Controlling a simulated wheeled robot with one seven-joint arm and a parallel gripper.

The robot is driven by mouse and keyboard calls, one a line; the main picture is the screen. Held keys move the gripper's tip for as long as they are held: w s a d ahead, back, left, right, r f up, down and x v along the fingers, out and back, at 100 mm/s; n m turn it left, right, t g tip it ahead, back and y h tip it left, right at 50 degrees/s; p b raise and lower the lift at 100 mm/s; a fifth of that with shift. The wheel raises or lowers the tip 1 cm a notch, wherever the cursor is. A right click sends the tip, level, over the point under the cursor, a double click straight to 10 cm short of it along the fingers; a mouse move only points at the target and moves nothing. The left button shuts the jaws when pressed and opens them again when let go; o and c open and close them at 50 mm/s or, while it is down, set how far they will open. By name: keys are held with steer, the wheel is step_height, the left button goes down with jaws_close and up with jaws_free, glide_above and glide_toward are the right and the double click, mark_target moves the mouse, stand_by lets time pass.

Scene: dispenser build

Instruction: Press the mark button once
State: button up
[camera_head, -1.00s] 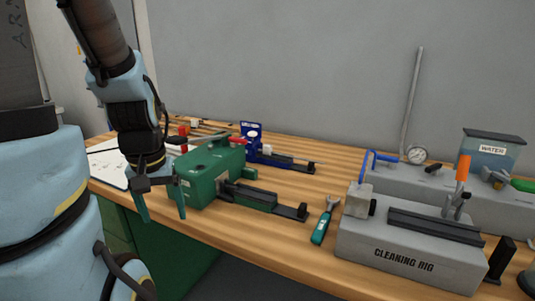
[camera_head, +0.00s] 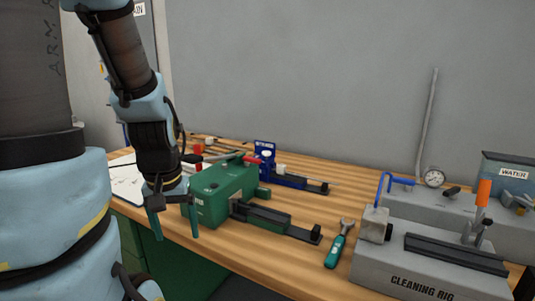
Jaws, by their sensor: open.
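My gripper (camera_head: 175,224) points down with its two green fingers apart and nothing between them. It is at the near-left side of the green machine (camera_head: 217,187), by the bench's front edge; I cannot tell whether it touches the machine. The machine has small dark details on top and a dark rail (camera_head: 275,219) reaching right. A blue machine (camera_head: 265,151) with a similar rail stands behind it. I cannot make out which part is the mark button. Red parts (camera_head: 198,149) show behind the green machine, too small to identify.
A green-handled tool (camera_head: 336,250) lies between rig and green machine. White paper (camera_head: 125,183) lies at the left. A grey wall closes the back.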

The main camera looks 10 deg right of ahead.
steer(key=shift+c, duration=0.3)
jaws_close()
stand_by(0.4)
stand_by(1.1)
